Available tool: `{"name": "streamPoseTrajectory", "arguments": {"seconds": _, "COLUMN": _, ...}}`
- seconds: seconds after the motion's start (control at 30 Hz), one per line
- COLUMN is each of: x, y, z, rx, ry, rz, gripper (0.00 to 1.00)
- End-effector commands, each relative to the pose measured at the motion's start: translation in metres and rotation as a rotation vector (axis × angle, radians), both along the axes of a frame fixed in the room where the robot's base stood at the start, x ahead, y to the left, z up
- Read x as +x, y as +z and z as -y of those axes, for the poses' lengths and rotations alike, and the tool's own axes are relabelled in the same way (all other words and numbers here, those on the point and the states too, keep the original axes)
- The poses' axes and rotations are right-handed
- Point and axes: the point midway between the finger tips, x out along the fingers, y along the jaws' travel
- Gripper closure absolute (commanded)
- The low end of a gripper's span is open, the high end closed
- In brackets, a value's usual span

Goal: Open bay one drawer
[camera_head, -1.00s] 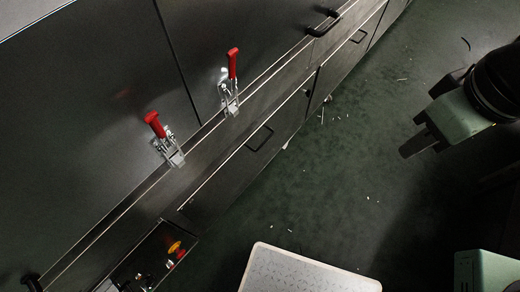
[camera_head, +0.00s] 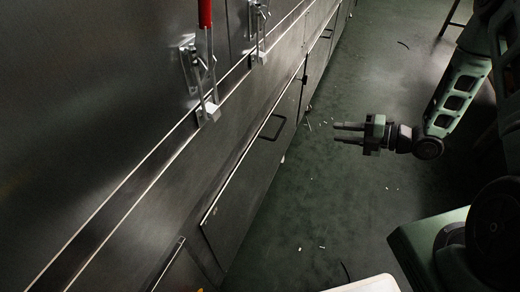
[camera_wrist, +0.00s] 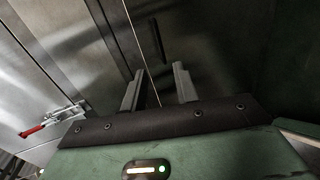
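A grey lower drawer front (camera_head: 240,193) with a black bar handle (camera_head: 271,128) is in the low row of the steel dryer wall, left of my gripper. It looks shut; no label shows which bay it is. My gripper (camera_head: 336,133) is to the right of the handle, apart from it, with its fingers pointing left towards the wall. In the wrist view my gripper (camera_wrist: 157,80) has its two fingers apart and nothing between them. A dark upright handle (camera_wrist: 158,41) shows beyond the fingertips, not touched.
Toggle clamps, one with a red grip (camera_head: 205,13), stick out from the upper panels; a red-handled clamp (camera_wrist: 36,130) also shows in the wrist view. The green floor (camera_head: 330,200) between wall and arm is mostly clear, with small scraps. A pale-topped object (camera_head: 370,285) is at the bottom edge.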

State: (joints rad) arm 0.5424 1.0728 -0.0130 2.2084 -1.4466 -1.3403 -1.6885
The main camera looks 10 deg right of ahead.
Motion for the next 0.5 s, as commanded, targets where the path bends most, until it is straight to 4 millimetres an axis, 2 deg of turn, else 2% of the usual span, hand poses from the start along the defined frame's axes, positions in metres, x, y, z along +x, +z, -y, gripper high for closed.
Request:
{"name": "streamPoseTrajectory", "arguments": {"seconds": 0.03, "x": -0.005, "y": -0.009, "z": 0.004, "rx": 0.013, "ry": 0.006, "rz": 0.025, "gripper": 0.7}}
{"name": "streamPoseTrajectory", "arguments": {"seconds": 0.17, "x": -0.007, "y": -0.009, "z": 0.002, "rx": 0.026, "ry": 0.017, "rz": 0.054, "gripper": 0.7}}
{"name": "streamPoseTrajectory", "arguments": {"seconds": 0.33, "x": 0.006, "y": -0.013, "z": -0.017, "rx": 0.026, "ry": 0.021, "rz": 0.054, "gripper": 0.7}}
{"name": "streamPoseTrajectory", "arguments": {"seconds": 0.5, "x": 0.026, "y": -0.021, "z": -0.045, "rx": 0.026, "ry": 0.021, "rz": 0.052, "gripper": 0.7}}
